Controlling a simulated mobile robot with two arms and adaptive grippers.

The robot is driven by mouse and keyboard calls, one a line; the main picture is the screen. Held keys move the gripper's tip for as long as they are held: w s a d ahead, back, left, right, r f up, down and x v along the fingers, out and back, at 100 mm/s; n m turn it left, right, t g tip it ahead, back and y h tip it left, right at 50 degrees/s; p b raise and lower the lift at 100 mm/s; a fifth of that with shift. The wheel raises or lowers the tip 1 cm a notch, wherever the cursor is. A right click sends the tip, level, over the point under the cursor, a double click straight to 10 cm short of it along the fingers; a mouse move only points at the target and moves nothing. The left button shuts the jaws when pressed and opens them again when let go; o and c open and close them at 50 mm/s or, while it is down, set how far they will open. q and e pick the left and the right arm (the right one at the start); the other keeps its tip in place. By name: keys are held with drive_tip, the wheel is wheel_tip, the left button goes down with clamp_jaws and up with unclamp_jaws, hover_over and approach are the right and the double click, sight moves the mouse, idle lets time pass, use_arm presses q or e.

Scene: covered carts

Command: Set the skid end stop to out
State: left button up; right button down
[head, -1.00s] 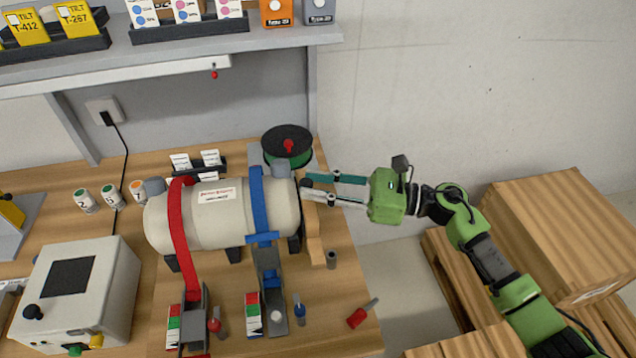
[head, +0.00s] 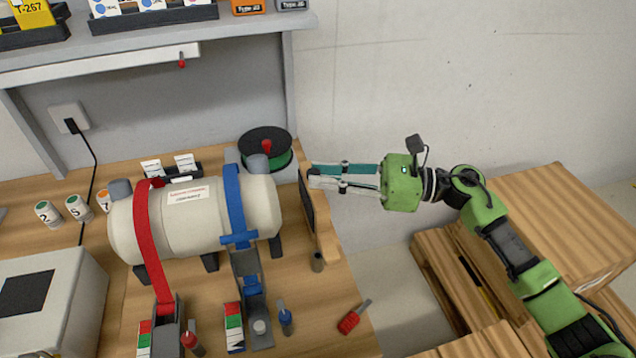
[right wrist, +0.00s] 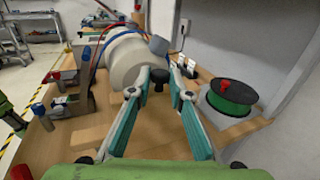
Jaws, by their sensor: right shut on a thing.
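The skid end stop (head: 325,225) is a wooden upright with a dark face, on the bench at the right end of the cream tank (head: 190,215). A gap shows between it and the tank. My right gripper (head: 313,175) reaches in from the right and is shut on the end stop near its top. In the right wrist view, a black knob (right wrist: 157,78) shows between the fingertips. The fingers partly hide the stop's top. The tank lies under a red strap (head: 148,235) and a blue strap (head: 235,205).
A green spool (head: 268,150) stands behind the tank. Wooden crates (head: 550,220) stand on the right below my arm. A shelf overhangs the back.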

drive_tip(key=c, duration=2.2)
unclamp_jaws()
drive_tip(key=shift+o, duration=0.2)
drive_tip(key=s+d, duration=0.2)
drive_tip(key=d, duration=1)
drive_tip(key=shift+s, duration=0.15)
drive_tip(key=shift+a, duration=0.1)
